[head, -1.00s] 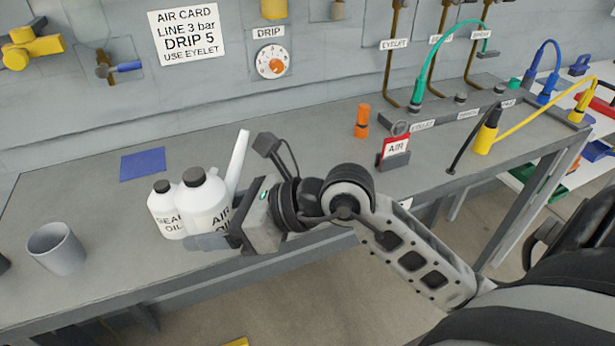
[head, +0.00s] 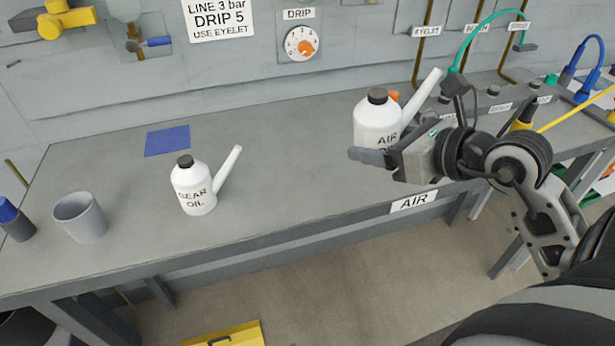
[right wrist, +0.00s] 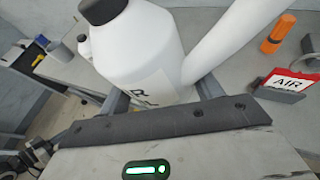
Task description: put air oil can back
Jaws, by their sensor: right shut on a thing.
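The white air oil can (head: 377,122) has a dark cap and a long white spout. My right gripper (head: 375,155) is shut on its lower part and holds it at the right of the bench, upright or nearly so. Whether its base touches the bench is hidden. The can also fills the upper middle of the right wrist view (right wrist: 135,50). The gear oil can (head: 194,188) stands alone on the bench at centre left. A blue square (head: 167,141) lies flat behind it. My left gripper is not in view.
A grey cup (head: 80,218) and a blue-capped bottle (head: 15,222) stand at the bench's left. In the right wrist view, an orange object (right wrist: 278,32) and a red AIR card in a holder (right wrist: 287,82) stand right of the can. The middle of the bench (head: 285,150) is clear.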

